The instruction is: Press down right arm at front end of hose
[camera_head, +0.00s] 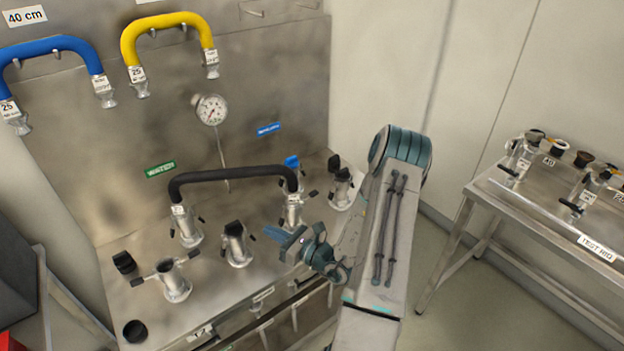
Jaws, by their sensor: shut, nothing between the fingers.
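A black hose (235,174) arches between two metal couplings on the steel bench. Its left end sits on one coupling (186,226). Its right end, on the side nearer my arm, sits on another coupling (292,211) with small dark lever arms at its sides. One dark lever arm (312,194) sticks out to the right of that coupling. My gripper (270,232) is shut and empty, its blue fingers pointing left, just below and left of the right coupling. Whether the fingers touch anything is unclear.
More couplings stand on the bench: one with a black cap (236,246), one open (173,281), and one at the back right (341,188). Blue (50,47) and yellow (165,20) hoses hang on the back panel beside a gauge (211,110). A test rig table (540,215) stands right.

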